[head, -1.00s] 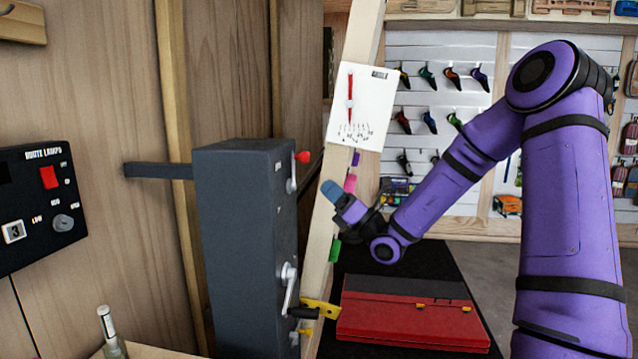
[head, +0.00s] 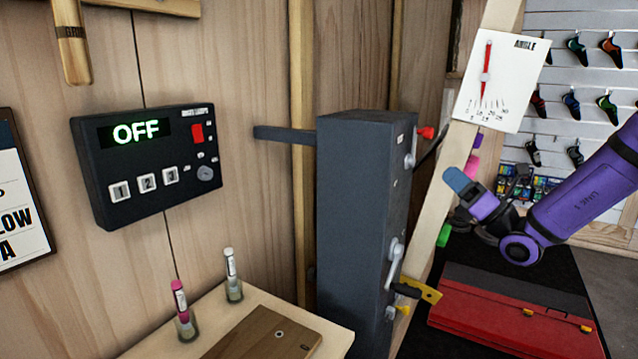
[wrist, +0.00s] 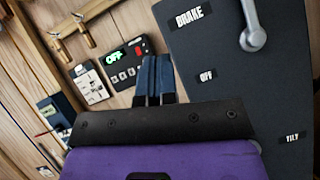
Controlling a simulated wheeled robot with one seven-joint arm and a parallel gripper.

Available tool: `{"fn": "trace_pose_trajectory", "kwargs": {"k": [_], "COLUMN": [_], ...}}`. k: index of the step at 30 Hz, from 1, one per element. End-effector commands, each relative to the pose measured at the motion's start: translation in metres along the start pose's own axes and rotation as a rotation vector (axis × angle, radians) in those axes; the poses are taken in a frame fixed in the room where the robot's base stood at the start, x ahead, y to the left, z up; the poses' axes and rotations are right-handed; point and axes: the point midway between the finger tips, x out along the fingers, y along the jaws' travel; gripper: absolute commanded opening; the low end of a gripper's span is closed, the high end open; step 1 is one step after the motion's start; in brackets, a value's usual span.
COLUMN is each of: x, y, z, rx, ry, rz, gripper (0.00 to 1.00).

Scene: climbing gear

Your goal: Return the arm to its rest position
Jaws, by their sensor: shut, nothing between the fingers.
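My purple arm (head: 590,195) reaches in from the right edge in the head view. My gripper (head: 456,178) is at its end, in front of the wooden post and to the right of the dark grey cabinet (head: 350,210). Its blue fingers are together with nothing between them, and it appears apart from the things around it. In the wrist view the shut gripper (wrist: 154,75) points toward the wood wall, and the cabinet front (wrist: 225,75) with its "BRAKE" label and a grey lever (wrist: 252,38) is close on the right.
A black control box (head: 145,165) reading "OFF" hangs on the left wall. A red case (head: 510,310) lies on a black mat below the arm. A yellow bracket (head: 420,290) juts out beside the cabinet. Two small bottles (head: 232,275) stand on the wooden table (head: 325,335).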

Motion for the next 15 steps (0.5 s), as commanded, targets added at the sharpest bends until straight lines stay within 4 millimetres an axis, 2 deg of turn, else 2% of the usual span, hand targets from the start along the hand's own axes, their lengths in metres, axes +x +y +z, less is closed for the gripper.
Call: {"fn": "trace_pose_trajectory", "kwargs": {"k": [3, 7, 11, 15], "x": [0.016, 0.021, 0.015, -0.002], "y": [0.040, 0.088, 0.131, 0.170], "z": [-0.025, -0.054, -0.076, -0.092], "rx": [-0.071, -0.184, -0.310, -0.465], "ry": [0.172, 0.389, 0.588, 0.781], "rz": [0.134, 0.316, 0.499, 0.699], "gripper": [0.00, 0.00, 0.00, 0.00]}}
